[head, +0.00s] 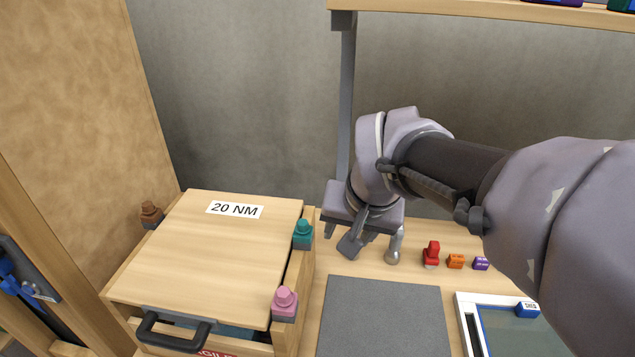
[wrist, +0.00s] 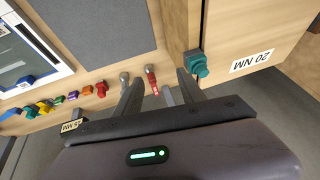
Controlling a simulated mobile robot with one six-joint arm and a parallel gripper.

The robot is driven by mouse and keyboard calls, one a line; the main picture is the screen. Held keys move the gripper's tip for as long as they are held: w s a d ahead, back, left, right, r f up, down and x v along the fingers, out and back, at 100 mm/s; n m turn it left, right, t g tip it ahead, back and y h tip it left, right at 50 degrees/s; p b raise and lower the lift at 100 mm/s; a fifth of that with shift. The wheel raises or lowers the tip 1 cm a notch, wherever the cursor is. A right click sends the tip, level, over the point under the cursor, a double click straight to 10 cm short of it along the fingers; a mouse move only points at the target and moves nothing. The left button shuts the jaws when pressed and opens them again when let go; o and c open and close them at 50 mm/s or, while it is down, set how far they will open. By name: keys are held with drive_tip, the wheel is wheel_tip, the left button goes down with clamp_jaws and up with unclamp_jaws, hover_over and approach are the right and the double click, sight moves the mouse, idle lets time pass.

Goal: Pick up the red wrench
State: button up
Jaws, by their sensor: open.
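A slim red piece, which looks like the red wrench (wrist: 152,80), shows in the wrist view between my fingers, with a pale lower end. It stands on or just above the wooden bench. My gripper (wrist: 158,80) is open, with one dark finger on each side of it; I cannot tell whether either finger touches it. In the head view my gripper hangs low over the bench, right of the wooden box, and hides the red piece.
A grey-knobbed piece (wrist: 124,77) stands close to my gripper. The wooden box labelled 20 NM (head: 232,260) has a teal knob (head: 303,232) and a pink knob (head: 285,302). Small red (head: 431,254), orange (head: 455,261) and purple (head: 481,264) pieces line the back. A grey mat (head: 383,318) is bare.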

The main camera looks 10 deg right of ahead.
drive_tip(key=w+d+f+g+h+p, duration=0.1)
drive_tip(key=w+d+f, duration=0.25)
drive_tip(key=w, duration=0.45)
drive_tip(key=w+d+f+h, duration=0.1)
drive_tip(key=w+d+f, duration=0.25)
drive_tip(key=w, duration=0.35)
drive_tip(key=b+x, duration=0.1)
drive_tip(key=x, duration=0.3)
drive_tip(key=b+x, duration=0.1)
drive_tip(key=x, duration=0.3)
drive_tip(key=b+x, duration=0.2)
drive_tip(key=x, duration=0.2)
drive_tip(key=shift+w+d, duration=0.3)
drive_tip(key=shift+w, duration=0.05)
drive_tip(key=b+x, duration=0.1)
drive_tip(key=x, duration=0.2)
drive_tip(key=w+b+x, duration=0.1)
drive_tip(key=x, duration=0.1)
drive_tip(key=shift+w+d+f, duration=0.1)
drive_tip(key=shift+w+d, duration=0.1)
drive_tip(key=shift+d, duration=0.05)
drive_tip(key=shift+s, duration=0.1)
clamp_jaws()
